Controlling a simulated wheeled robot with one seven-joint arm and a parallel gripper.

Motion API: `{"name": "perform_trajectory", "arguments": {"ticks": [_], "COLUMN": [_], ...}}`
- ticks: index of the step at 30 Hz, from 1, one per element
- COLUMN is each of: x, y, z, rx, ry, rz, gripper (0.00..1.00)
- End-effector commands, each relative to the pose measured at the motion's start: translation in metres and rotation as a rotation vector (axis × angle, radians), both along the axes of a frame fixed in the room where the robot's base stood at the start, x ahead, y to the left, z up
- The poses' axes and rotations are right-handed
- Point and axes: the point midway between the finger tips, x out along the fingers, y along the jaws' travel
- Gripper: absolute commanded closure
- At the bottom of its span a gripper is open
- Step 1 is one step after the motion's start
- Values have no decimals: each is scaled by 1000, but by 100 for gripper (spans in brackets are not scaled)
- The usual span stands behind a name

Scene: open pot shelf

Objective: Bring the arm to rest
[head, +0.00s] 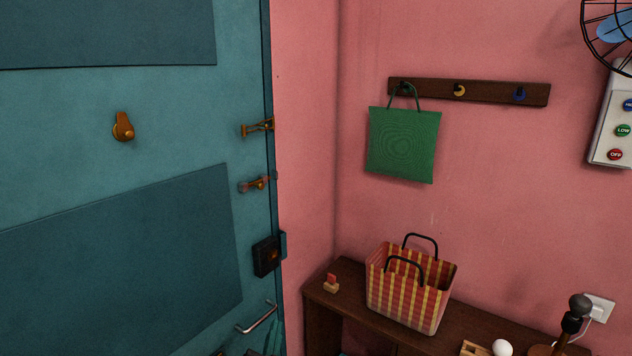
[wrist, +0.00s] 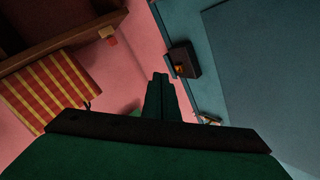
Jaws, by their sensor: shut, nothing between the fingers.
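My gripper (wrist: 160,78) shows in the wrist view, its two dark green fingers together and nothing between them. It is in the open air, with the pink wall and the teal door (wrist: 265,60) beyond it. In the head view, a dark teal shape at the bottom edge, beside the door handle (head: 257,319), looks like the tip of my gripper. The rest of my arm is out of the head view. I cannot tell how far the fingers are from the door.
The teal door (head: 110,180) has a black lock box (head: 266,256) and brass latches (head: 258,184). A red-and-yellow basket (head: 405,300) stands on the dark wooden shelf (head: 345,275) at right. A green bag (head: 403,145) hangs from the hook rail (head: 485,92).

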Motion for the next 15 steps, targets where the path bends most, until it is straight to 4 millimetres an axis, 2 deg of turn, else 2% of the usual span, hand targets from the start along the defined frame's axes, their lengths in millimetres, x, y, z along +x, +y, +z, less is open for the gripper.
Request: {"name": "perform_trajectory", "arguments": {"ticks": [1,6,15], "x": [-15,-64,-161], "y": [-9,-29,-58], "z": [-20,-67,-129], "rx": [-31,-129,-271], "ry": [14,40,83], "rz": [6,34,82], "gripper": [100,100,100]}}
